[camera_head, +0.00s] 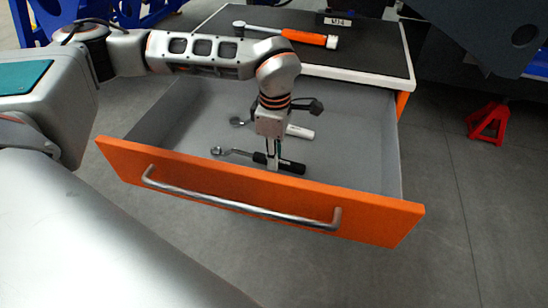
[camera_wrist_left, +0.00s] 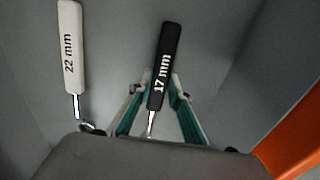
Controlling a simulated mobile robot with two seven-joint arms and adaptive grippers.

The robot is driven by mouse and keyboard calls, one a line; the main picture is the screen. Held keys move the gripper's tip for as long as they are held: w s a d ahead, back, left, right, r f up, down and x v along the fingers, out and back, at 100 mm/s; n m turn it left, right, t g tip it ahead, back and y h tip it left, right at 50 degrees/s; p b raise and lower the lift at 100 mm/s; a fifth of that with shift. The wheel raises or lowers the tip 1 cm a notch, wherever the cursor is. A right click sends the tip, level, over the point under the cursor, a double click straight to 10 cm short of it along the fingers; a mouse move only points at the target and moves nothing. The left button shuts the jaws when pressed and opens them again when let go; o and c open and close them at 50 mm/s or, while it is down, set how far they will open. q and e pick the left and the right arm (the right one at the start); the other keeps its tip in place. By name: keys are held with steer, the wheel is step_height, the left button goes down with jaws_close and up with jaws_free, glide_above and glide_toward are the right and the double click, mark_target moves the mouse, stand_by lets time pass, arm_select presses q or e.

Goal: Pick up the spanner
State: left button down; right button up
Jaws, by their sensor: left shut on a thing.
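A black-handled spanner marked 17 mm (camera_wrist_left: 168,50) lies in the open drawer, and it also shows in the head view (camera_head: 291,166). My left gripper (camera_head: 273,165) reaches down into the drawer and is shut on its black handle. In the left wrist view the fingers (camera_wrist_left: 161,84) stand on either side of the handle. A white-handled spanner marked 22 mm (camera_wrist_left: 69,45) lies beside it, farther back in the drawer in the head view (camera_head: 300,131). I cannot tell whether the black spanner is clear of the drawer floor. My right gripper is not in view.
The drawer has an orange front (camera_head: 200,185) with a metal handle (camera_head: 240,208). A hammer with an orange handle (camera_head: 304,37) lies on the black cabinet top (camera_head: 375,55). A red stand (camera_head: 490,122) is on the floor at the right. The drawer's right part is clear.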

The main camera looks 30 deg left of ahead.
arm_select(q)
step_height(320, 180, up, 19)
steer(key=p, duration=0.1)
steer(key=shift+p, duration=0.3)
steer(key=shift+r, duration=0.1)
steer(key=c, duration=2.6)
jaws_free()
jaws_close()
